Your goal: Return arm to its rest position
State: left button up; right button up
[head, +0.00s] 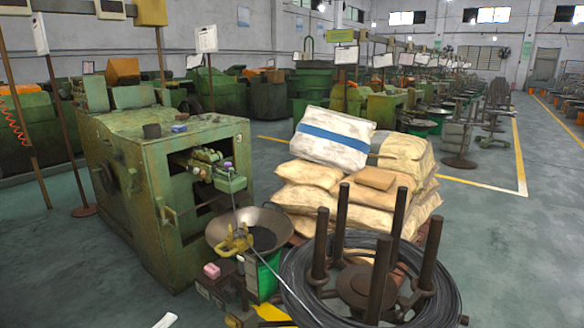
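A small pink block (212,271) rests on the low stand below the bowl.
A coil of dark wire (299,271) on a rack with upright posts (394,240) fills the front right. Stacked sacks (336,138) stand behind it. More machines line the back. Open floor (505,245) lies at the right, with a yellow line (519,155).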

pick_arm(q)
jog(key=s+d+f+n+g+y+b, duration=0.3)
jog(key=s+f+n, duration=0.5)
jog(key=s+f, duration=0.3)
jog(key=s+d+f+n+g+y+b, duration=0.3)
jog(key=s+f+n, duration=0.5)
jog(key=f, duration=0.4)
jog(key=s+a+r+p, duration=0.1)
jog(key=s+r+p, duration=0.2)
jog(key=p, duration=1.2)
notch_tip(320, 180, up, 2)
jog(key=shift+a+r+g+y, duration=0.1)
jog(key=shift+a+g+y, duration=0.2)
jog(key=shift+a, duration=0.1)
pick_arm(e)
jog(key=shift+m, duration=0.3)
jog(key=r, duration=0.1)
jog(key=s+r, duration=0.2)
jog(key=shift+r, duration=0.35)
jog(key=shift+a, duration=0.1)
